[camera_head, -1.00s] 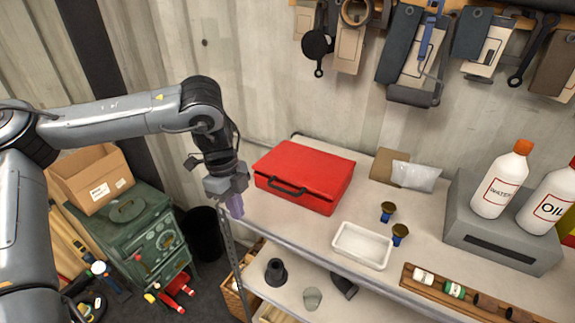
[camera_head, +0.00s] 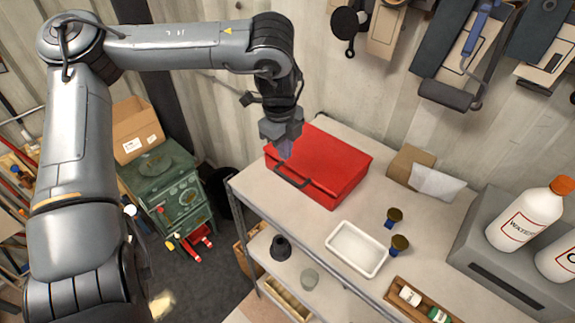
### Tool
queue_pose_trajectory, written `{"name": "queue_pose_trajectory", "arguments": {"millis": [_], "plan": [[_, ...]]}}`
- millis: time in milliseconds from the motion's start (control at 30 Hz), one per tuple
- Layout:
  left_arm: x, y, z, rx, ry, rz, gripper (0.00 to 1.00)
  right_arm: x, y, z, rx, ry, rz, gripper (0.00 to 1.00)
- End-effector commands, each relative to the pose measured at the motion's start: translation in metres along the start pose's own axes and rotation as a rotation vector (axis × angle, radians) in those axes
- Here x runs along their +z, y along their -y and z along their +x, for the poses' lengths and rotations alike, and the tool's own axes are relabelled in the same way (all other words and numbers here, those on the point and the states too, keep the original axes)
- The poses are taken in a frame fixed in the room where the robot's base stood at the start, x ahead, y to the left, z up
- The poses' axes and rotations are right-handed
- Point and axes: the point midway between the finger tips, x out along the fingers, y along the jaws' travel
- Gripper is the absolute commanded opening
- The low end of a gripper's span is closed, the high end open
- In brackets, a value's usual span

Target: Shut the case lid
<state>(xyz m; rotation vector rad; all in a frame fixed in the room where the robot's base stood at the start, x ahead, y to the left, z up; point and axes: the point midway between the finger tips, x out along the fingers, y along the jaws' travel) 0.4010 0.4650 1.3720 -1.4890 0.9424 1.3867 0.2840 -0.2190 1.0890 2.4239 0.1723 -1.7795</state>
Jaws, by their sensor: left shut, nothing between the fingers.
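The red case (camera_head: 335,170) lies flat on the top of the shelf bench, its dark handle (camera_head: 291,176) on the near-left side. Its lid looks down on the body; I cannot tell whether a thin gap remains at the seam. My left gripper (camera_head: 285,150) is shut and empty, pointing down in front of the case's left part and hiding some of it. I cannot tell whether the fingertips touch the lid. My right gripper is not in view.
On the bench top (camera_head: 265,200), right of the case, are a white tray (camera_head: 357,249), two brass-and-blue pieces, a brown-and-white packet (camera_head: 437,182) and a grey box (camera_head: 510,240) with bottles. Tools hang on the wall above. A green cabinet (camera_head: 170,190) stands at left.

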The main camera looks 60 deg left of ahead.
Motion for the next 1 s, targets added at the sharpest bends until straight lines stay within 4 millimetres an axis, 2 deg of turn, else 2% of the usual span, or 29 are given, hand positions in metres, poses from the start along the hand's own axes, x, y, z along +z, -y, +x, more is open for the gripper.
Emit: {"name": "queue_pose_trajectory", "arguments": {"millis": [200,400,633,1000], "plan": [[0.000,-0.001,0.038,0.006,-0.001,0.000,0.00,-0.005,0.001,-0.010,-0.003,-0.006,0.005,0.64],[0.000,-0.001,0.062,0.003,-0.001,0.000,0.00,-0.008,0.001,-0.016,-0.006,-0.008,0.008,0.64],[0.000,0.000,0.073,0.000,-0.001,0.000,0.00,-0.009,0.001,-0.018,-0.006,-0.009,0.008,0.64],[0.000,0.000,0.074,-0.001,-0.001,0.000,0.00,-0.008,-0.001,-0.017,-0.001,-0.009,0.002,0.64]]}}
